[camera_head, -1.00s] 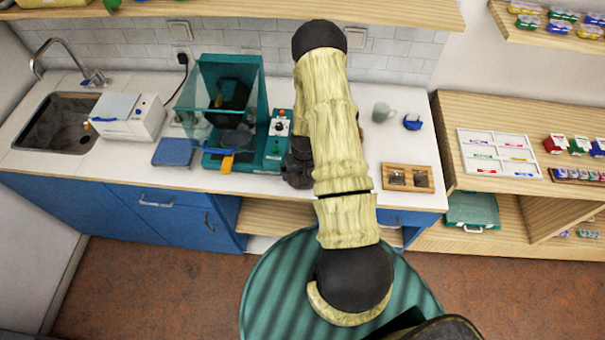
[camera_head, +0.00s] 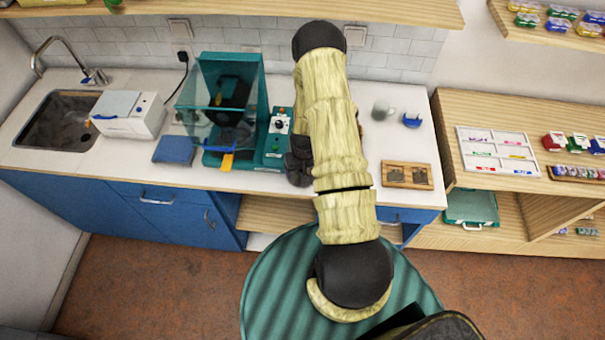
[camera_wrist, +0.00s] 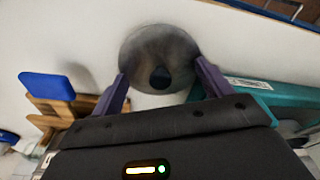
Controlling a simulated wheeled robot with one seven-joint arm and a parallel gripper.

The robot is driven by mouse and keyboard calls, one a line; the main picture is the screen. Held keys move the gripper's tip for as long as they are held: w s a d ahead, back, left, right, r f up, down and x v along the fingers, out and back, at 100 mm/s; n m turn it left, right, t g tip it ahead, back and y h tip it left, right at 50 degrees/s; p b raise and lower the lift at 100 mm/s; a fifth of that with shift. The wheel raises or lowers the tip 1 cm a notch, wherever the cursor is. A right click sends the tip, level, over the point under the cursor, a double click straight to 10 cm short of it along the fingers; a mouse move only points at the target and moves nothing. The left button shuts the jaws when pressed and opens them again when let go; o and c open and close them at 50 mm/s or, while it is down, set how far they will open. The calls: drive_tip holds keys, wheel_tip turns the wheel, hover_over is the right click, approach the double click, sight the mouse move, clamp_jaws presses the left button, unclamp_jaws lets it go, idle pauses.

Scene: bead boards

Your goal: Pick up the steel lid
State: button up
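The steel lid (camera_wrist: 158,50) is a round grey disc with a dark knob (camera_wrist: 160,78) facing me in the wrist view; it looks blurred. My gripper (camera_wrist: 163,75) has its two purple fingers spread wide, with the lid ahead of and between the tips. The knob lies midway between the fingers, with clear gaps on both sides. I cannot tell whether the tips touch the lid's rim. In the head view the lid is hidden behind my arm, and only a dark part of my gripper (camera_head: 299,160) shows beside it.
A wooden piece with a blue pad (camera_wrist: 47,87) stands left of the gripper in the wrist view, and a teal body (camera_wrist: 285,97) lies close on the right.

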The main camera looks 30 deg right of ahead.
drive_tip(key=shift+s+f, duration=0.25)
drive_tip(key=shift+f, duration=0.05)
clamp_jaws()
drive_tip(key=shift+r, duration=0.1)
drive_tip(key=shift+w+r+b, duration=0.15)
drive_tip(key=shift+r+b, duration=0.1)
drive_tip(key=shift+b, duration=0.05)
wheel_tip(320, 180, up, 8)
drive_tip(key=b, duration=0.3)
drive_tip(key=shift+w+r, duration=0.1)
drive_tip(key=shift+w, duration=0.05)
drive_tip(key=shift+r, duration=0.65)
